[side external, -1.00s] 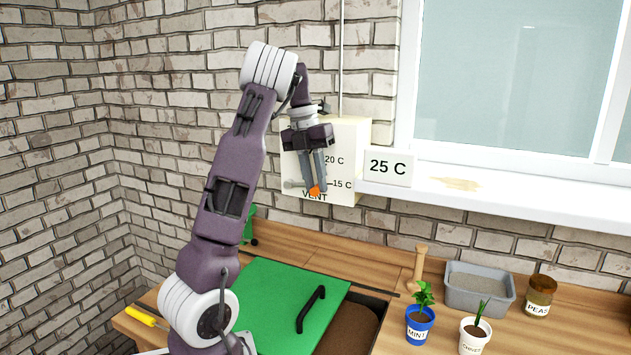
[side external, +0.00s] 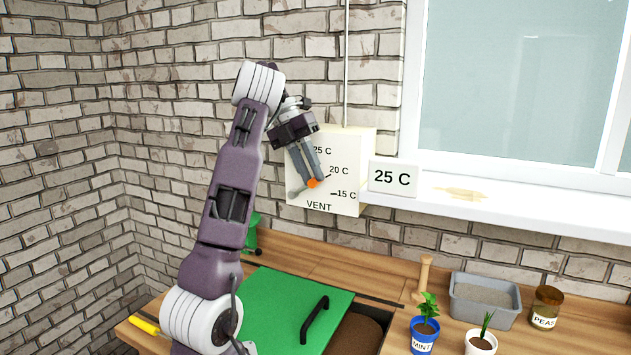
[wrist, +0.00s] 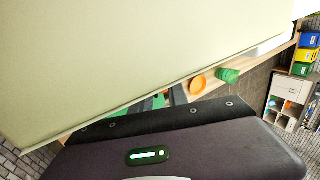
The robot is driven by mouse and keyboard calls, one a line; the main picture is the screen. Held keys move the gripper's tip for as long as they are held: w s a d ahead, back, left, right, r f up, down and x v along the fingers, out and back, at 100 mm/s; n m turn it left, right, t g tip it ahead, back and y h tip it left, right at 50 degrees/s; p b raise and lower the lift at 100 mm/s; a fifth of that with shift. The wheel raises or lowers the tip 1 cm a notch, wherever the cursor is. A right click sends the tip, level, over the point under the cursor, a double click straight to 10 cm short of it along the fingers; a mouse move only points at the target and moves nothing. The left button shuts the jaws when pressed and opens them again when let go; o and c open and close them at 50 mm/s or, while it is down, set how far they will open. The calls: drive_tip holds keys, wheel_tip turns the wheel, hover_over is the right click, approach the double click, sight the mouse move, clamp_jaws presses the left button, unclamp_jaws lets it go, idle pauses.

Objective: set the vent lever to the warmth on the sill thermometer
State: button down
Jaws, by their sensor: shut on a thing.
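The cream vent box (side external: 345,195) hangs on the brick wall, marked 15 C, 20 C and 25 C from lower right to upper left. My gripper (side external: 311,181) is shut on the orange-tipped vent lever (side external: 312,184) in front of the box. The lever tilts up to the right, roughly towards the 20 C mark; the fingers partly cover it. The sill thermometer (side external: 392,177) is a white card reading 25 C, at the left end of the sill. In the wrist view a pale surface (wrist: 130,55) fills much of the picture, and the lever is not clear.
The white sill (side external: 520,205) juts out right of the box. Below, the wooden bench carries a green lid with a black handle (side external: 315,320), a mint pot (side external: 425,325), another potted plant (side external: 482,340), a grey tray (side external: 485,300) and a peas jar (side external: 546,308).

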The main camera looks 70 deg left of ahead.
drive_tip(key=shift+s+a+r, duration=0.25)
drive_tip(key=shift+s+a, duration=0.4)
drive_tip(key=shift+s, duration=0.05)
drive_tip(key=shift+s+a+r, duration=0.25)
drive_tip(key=shift+s+a, duration=0.4)
drive_tip(key=shift+s, duration=0.1)
idle(1.0)
drive_tip(key=c, duration=1.3)
unclamp_jaws()
drive_tip(key=shift+a, duration=0.1)
drive_tip(key=shift+o, duration=0.2)
drive_tip(key=shift+r, duration=0.1)
